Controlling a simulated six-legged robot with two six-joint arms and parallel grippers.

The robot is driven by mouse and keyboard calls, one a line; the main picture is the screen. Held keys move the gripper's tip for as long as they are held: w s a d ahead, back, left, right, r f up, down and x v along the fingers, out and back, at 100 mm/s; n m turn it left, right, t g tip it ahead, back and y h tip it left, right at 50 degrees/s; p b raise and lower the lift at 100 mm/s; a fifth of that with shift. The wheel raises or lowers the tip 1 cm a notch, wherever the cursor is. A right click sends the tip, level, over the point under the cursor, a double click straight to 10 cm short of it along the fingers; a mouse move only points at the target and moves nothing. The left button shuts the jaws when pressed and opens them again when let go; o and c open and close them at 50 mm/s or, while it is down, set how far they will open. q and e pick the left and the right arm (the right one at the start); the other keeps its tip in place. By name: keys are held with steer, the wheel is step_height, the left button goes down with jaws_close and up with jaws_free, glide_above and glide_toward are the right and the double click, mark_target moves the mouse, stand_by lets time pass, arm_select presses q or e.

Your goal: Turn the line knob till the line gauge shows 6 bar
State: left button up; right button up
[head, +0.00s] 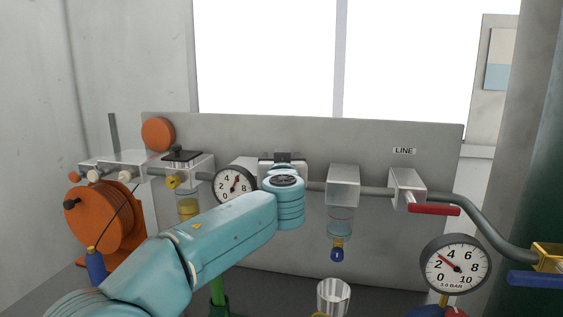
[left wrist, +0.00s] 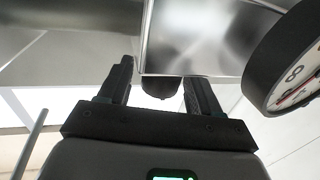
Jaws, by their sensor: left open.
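Contact cannot be told. A panel gauge (head: 236,183) stands just left of the wrist, its red needle slightly right of the top; its right numbers are hidden. A dark-rimmed gauge (left wrist: 290,65) is partly visible in the wrist view. A larger gauge (head: 455,263) at lower right reads 3.0 BAR. My right gripper is out of view.
A LINE label (head: 403,151) is above a valve with a red lever (head: 434,209). A clear-bowled unit (head: 341,200) hangs right of my wrist. An orange reel (head: 98,220) is at left. A pipe and blue lever (head: 535,279) are at right.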

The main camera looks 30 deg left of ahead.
arm_select(q)
steer(key=shift+s+f, duration=0.1)
steer(key=b+v, duration=0.5)
steer(key=v, duration=1.1)
steer(key=shift+b, duration=0.35)
steer(key=shift+s+d, duration=0.1)
steer(key=shift+s, duration=0.05)
